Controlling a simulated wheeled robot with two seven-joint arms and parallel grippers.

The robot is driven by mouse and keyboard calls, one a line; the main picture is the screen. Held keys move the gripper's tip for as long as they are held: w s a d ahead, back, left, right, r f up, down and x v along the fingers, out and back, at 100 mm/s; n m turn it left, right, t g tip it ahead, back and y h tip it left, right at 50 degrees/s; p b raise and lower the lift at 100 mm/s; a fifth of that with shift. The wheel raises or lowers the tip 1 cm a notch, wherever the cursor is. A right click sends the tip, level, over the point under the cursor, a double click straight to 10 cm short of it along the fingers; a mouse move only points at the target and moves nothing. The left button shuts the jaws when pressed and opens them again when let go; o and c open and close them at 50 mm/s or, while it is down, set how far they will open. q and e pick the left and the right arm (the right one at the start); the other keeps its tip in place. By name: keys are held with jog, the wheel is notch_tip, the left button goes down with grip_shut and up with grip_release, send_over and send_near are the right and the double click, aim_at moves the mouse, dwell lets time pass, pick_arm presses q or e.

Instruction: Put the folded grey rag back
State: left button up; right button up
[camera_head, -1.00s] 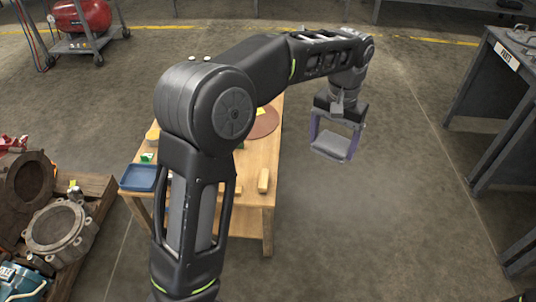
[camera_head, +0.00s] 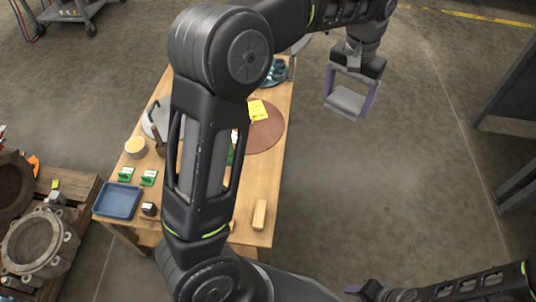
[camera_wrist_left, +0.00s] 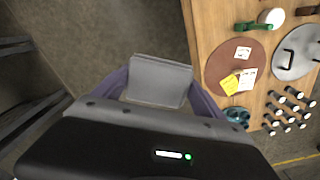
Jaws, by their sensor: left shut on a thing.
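The folded grey rag (camera_head: 346,101) is held between the purple fingers of my left gripper (camera_head: 349,96), which is shut on it. They hang in the air over the floor, to the right of the wooden table and apart from it. In the left wrist view the rag (camera_wrist_left: 158,82) sits flat and level between the fingers.
The wooden table (camera_head: 252,187) holds a brown round mat (camera_head: 268,134) with a yellow note, a blue tray (camera_head: 118,201), a wooden block (camera_head: 259,214) and small green items. My left arm hides part of it. A pallet of metal parts (camera_head: 38,240) stands left. Floor at right is open.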

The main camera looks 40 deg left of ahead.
pick_arm(q)
jog(key=shift+w+a, duration=0.15)
jog(key=shift+w, duration=0.15)
jog(key=shift+r, duration=0.1)
pick_arm(e)
jog(key=shift+w+a, duration=0.15)
jog(key=shift+w, duration=0.15)
pick_arm(q)
jog(key=shift+s, duration=0.1)
